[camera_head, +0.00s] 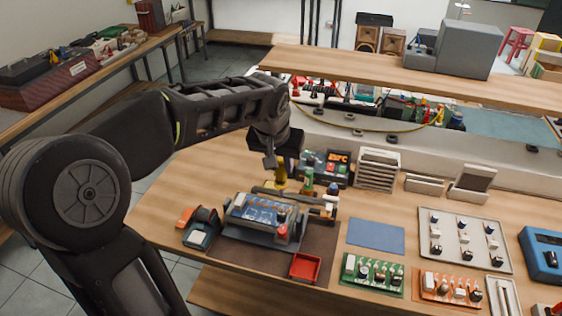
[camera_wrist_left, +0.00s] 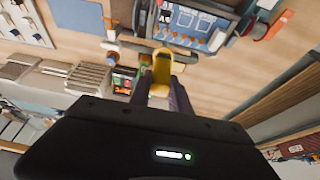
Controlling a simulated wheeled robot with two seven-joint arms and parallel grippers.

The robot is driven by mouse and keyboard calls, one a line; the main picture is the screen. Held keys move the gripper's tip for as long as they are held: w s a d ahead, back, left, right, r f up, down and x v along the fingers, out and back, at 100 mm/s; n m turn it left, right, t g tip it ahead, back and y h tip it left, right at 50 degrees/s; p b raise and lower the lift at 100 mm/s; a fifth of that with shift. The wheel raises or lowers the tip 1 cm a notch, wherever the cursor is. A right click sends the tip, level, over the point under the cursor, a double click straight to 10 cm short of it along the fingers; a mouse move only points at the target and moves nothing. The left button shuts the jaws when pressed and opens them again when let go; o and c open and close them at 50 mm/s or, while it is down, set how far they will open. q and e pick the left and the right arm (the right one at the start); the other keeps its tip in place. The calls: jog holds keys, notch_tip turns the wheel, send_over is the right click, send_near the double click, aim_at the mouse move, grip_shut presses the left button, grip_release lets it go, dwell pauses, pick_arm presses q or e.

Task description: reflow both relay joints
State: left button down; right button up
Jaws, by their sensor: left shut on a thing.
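My left gripper (camera_head: 280,168) reaches over the bench from the left, behind the board holder. It is shut on a yellow-handled tool (camera_head: 281,174), which looks like the soldering iron. In the left wrist view the yellow tool (camera_wrist_left: 162,68) sits between the two dark fingers (camera_wrist_left: 161,92); its tip cannot be made out. A blue circuit board (camera_head: 258,210) lies in a grey holder on a brown mat, apart from the tool. The relay joints are too small to tell. A dark station with a red display (camera_head: 337,158) stands behind. My right gripper is not in view.
A red tray (camera_head: 305,267) lies at the mat's front edge. A green board (camera_head: 372,274), an orange board (camera_head: 450,287) and a grey parts tray (camera_head: 462,240) lie to the right. A green bottle-like item (camera_head: 307,182) stands close beside the tool. A blue pad (camera_head: 376,236) lies bare.

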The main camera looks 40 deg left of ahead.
aim_at(281, 178)
pick_arm(q)
jog(key=shift+f+b, duration=1.15)
jog(key=shift+f, duration=0.8)
jog(key=shift+f+b, duration=0.45)
jog(key=shift+b, duration=0.3)
dwell(0.8)
jog(key=shift+s+f, duration=0.1)
dwell(2.6)
jog(key=shift+r+p, duration=1.6)
jog(key=shift+r, duration=0.8)
